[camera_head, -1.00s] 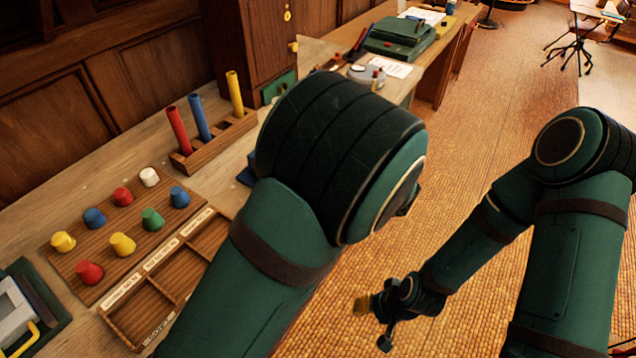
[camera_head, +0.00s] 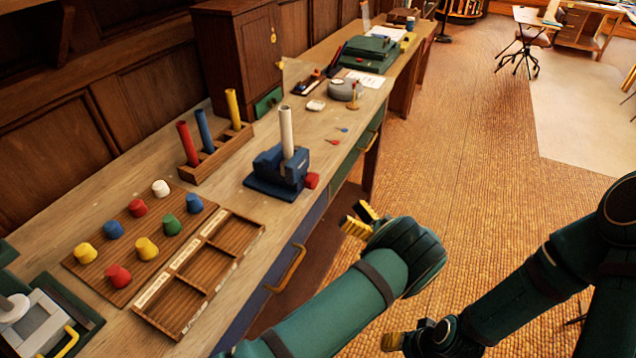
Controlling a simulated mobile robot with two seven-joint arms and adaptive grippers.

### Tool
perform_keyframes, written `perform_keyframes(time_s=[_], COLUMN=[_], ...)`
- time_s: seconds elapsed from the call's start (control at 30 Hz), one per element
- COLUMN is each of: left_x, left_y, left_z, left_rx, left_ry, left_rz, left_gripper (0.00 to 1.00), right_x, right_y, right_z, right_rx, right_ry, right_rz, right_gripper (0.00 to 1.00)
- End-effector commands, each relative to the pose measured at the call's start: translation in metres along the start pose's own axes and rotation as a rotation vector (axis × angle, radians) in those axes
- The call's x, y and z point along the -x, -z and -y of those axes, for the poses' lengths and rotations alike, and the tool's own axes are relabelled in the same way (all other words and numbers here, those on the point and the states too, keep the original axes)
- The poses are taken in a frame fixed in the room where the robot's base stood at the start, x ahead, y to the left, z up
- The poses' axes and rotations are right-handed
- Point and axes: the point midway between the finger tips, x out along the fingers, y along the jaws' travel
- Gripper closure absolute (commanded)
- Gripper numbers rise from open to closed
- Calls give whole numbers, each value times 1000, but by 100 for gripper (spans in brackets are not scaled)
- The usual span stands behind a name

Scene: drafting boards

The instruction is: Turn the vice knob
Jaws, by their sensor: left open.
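A blue vice (camera_head: 264,185) stands on the bench and holds an upright white tube (camera_head: 286,132). Its red knob (camera_head: 312,180) is on its right side, close to the bench's front edge. My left gripper (camera_head: 361,219) has yellow fingertips held apart with nothing between them. It is to the right of and lower in the picture than the knob, past the bench edge, not touching it. My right gripper (camera_head: 391,342) is low in the picture over the floor, far from the vice; its jaws are too small and partly cut off to judge.
On the bench are a wooden rack (camera_head: 222,160) of coloured tubes, a board (camera_head: 118,272) of coloured caps, an empty divided tray (camera_head: 214,284), and a grey round device (camera_head: 345,88). A drawer handle (camera_head: 288,268) sticks out below.

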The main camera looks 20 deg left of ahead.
Motion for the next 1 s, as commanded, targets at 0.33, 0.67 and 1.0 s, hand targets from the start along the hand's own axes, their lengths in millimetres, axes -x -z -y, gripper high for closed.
perform_keyframes(time_s=[0.33,0.67,1.0], left_x=[-64,-117,-131], left_y=[1,0,0], left_z=[1,0,0], left_rx=[2,2,3], left_ry=[2,0,-2], left_rz=[1,2,1], left_gripper=[19,19,19], right_x=[3,4,4], right_y=[0,-1,-1], right_z=[1,2,2], right_rx=[0,0,0], right_ry=[0,0,0], right_rz=[1,2,2], right_gripper=[53,53,53])
